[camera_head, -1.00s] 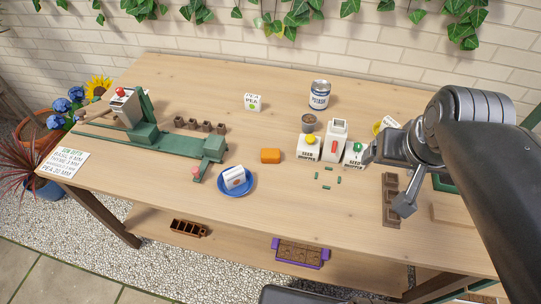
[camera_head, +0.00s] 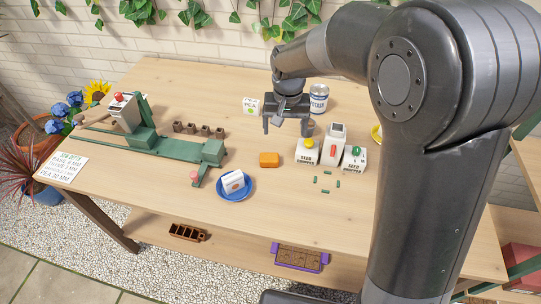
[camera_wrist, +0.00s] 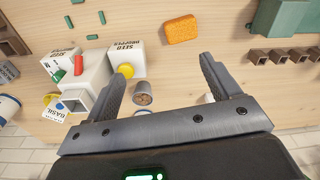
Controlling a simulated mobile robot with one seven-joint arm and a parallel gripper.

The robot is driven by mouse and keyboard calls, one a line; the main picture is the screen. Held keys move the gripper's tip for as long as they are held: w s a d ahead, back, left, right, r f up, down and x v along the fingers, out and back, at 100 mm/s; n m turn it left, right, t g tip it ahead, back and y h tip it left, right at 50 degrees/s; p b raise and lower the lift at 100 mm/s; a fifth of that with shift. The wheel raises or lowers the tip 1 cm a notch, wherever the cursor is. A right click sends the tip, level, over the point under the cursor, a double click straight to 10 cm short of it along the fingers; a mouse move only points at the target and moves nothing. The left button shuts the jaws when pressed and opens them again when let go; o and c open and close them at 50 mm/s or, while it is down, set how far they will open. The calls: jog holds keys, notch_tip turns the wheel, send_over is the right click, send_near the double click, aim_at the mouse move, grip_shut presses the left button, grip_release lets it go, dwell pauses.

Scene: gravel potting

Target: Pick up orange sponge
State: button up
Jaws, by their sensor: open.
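The orange sponge (camera_head: 269,159) lies flat on the wooden table, left of the seed dropper boxes and right of the green rail device. In the wrist view the sponge (camera_wrist: 181,29) is near the top, beyond the fingertips and to the right of centre. My gripper (camera_head: 285,131) is open and empty, above the table behind the sponge and a little to its right. Its two fingers show spread apart in the wrist view (camera_wrist: 166,66), with a small pot between them in the picture, not touched as far as I can tell.
White seed droppers (camera_head: 307,150) stand right of the sponge. A potash can (camera_head: 319,98) and a pea box (camera_head: 251,106) stand behind. The table around the sponge's left and front is mostly clear.

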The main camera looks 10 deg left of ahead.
send_over(269, 157)
notch_tip(269, 157, down, 4)
jog(key=shift+g, duration=0.3)
notch_tip(269, 157, down, 11)
jog(key=shift+f, duration=0.2)
jog(key=c, duration=1.1)
